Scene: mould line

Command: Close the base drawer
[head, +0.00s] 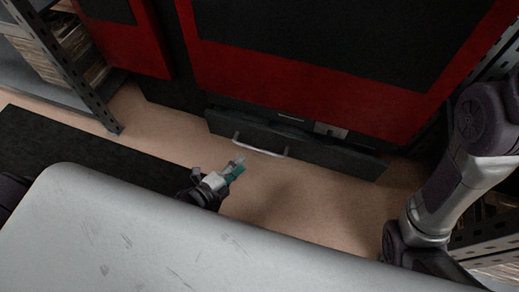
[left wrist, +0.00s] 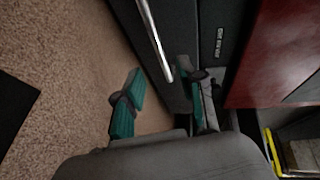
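The base drawer (head: 310,146) sits low under the red and black machine, and its dark front stands out from the machine in the head view. A silver bar handle (head: 259,148) runs along that front, and it also shows in the left wrist view (left wrist: 154,38). My left gripper (head: 239,166), with teal fingertips, is just in front of the handle's left end. In the left wrist view its fingers (left wrist: 160,78) are spread with nothing held, near one end of the handle; contact cannot be told. My right gripper is out of view.
The red and black machine (head: 330,50) rises behind the drawer. Metal shelving (head: 75,75) stands at the left, with more at the right edge. A black mat (head: 80,150) lies on the tan floor. Bare floor (head: 300,205) lies in front of the drawer.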

